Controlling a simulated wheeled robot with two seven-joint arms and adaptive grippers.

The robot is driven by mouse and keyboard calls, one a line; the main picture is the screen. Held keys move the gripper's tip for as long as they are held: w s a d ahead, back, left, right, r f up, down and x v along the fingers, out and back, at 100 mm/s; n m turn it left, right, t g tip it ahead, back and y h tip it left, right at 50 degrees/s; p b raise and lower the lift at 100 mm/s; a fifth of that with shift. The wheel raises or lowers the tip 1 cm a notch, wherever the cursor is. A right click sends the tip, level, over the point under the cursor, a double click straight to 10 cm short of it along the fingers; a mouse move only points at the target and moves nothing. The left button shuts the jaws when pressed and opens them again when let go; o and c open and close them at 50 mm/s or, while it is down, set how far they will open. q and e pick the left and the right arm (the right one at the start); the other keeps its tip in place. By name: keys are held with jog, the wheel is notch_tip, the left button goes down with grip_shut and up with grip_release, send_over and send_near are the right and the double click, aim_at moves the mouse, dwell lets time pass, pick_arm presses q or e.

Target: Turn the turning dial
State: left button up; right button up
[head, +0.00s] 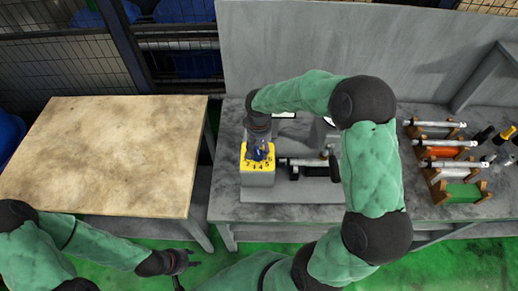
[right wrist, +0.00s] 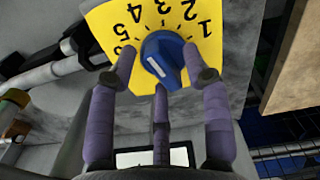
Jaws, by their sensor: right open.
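The turning dial (right wrist: 163,58) is a blue knob with a white mark, set on a yellow plate (right wrist: 208,45) with black numbers. In the head view the yellow plate (head: 257,165) tops a grey box on the bench, and the dial is mostly hidden by my right gripper (head: 259,150). My right gripper (right wrist: 160,62) is open, with purple fingers spread around the dial, one on each side and a third below it in the wrist view. I cannot tell whether the fingertips touch it. My left gripper (head: 185,262) is open and empty, low over the green floor.
A wooden table (head: 105,150) stands at the left with a bare top. Beside the box on the grey bench (head: 300,214) is a grinder spindle (head: 305,162). Racks with rods (head: 445,147) stand at the right. A grey panel (head: 300,40) rises behind.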

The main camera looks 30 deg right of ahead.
grip_shut()
jog(key=shift+m, duration=0.4)
jog(key=shift+m+b, duration=0.55)
jog(key=shift+m, duration=0.35)
jog(key=shift+s+a+m+b, duration=0.1)
jog(key=shift+m+b, duration=0.4)
jog(key=shift+m, duration=1.1)
grip_release()
